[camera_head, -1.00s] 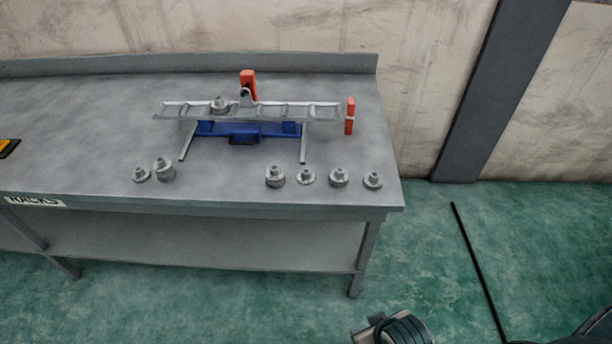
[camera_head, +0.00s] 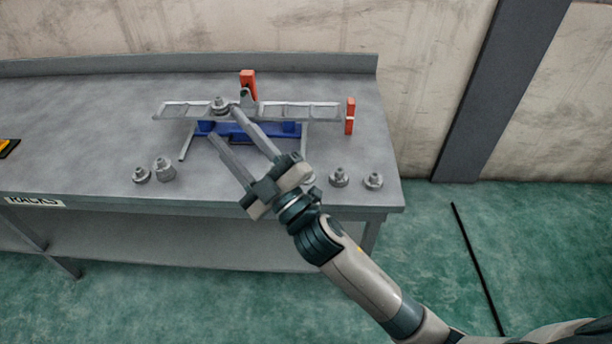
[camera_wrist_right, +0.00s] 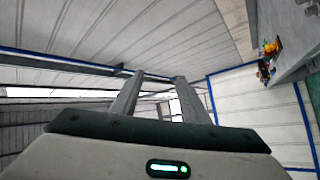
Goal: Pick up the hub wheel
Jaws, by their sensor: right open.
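Several grey stepped metal wheels stand on the bench, and I cannot tell which one is the hub wheel. Two are at the left, a small one (camera_head: 142,175) and a taller one (camera_head: 164,169); two more are at the right, one wheel (camera_head: 339,177) and another near the bench corner (camera_head: 373,181). Another wheel (camera_head: 220,105) sits on the raised rail. My right gripper (camera_head: 225,122) is open and empty, its fingers stretching over the bench in front of the rail. In the wrist view its fingers (camera_wrist_right: 160,78) are apart with nothing between them. My left gripper is not in view.
The ladder-like metal rail (camera_head: 315,110) rests on a blue stand (camera_head: 262,136) with orange parts (camera_head: 247,82) behind and at its right end (camera_head: 350,116).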

